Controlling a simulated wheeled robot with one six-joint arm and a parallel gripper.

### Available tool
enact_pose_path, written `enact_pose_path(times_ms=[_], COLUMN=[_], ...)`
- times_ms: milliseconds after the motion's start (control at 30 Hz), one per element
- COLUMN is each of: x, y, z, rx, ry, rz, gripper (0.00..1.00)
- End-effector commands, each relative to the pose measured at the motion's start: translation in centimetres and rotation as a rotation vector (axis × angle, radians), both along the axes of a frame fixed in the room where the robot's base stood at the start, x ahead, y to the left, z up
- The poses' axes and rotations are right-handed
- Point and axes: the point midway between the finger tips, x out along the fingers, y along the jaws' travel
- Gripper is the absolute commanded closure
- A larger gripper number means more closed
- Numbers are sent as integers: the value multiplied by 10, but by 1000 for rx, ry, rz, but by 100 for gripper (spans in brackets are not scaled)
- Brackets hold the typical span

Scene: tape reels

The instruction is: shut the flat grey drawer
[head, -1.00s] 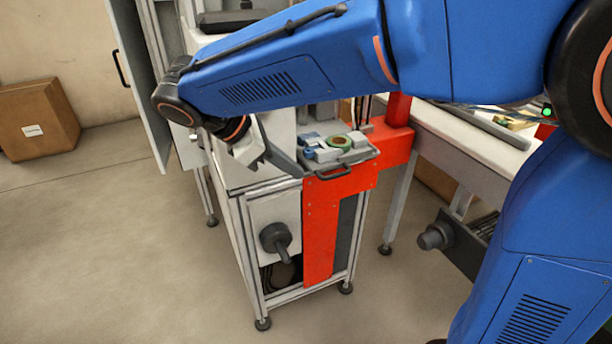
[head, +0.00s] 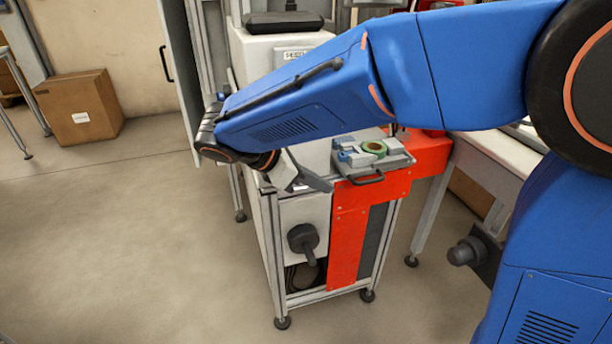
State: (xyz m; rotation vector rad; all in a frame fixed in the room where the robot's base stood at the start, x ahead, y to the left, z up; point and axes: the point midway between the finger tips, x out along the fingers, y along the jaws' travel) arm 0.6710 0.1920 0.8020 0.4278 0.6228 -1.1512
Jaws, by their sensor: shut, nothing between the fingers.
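The flat grey drawer (head: 400,161) is a shallow tray on top of the red-fronted stand, with a dark bar handle (head: 366,179) on its front. It holds a green reel (head: 374,147) and several small blue and grey pieces. My gripper (head: 328,186) is shut and empty, with its grey tip just left of the handle, near the drawer's front left corner. I cannot tell whether it touches the drawer. My blue arm hides what lies behind the drawer, so how far it sticks out is unclear.
The stand's red front panel (head: 349,240) is below the drawer, with a dark crank handle (head: 304,241) to its left. A white machine rises behind. A white bench (head: 498,158) is at right. A cardboard box (head: 80,108) sits far left. The floor in front is clear.

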Motion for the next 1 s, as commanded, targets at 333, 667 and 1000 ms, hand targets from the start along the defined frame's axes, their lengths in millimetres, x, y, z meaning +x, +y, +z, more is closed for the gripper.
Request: enact_pose_path(times_ms=[333, 667, 1000], x=[15, 17, 19], y=[-39, -44, -52], z=[-2, -1, -1], rx=[1, 1, 1], ry=[-1, 0, 0], rz=[-1, 0, -1], gripper=[100, 100, 100])
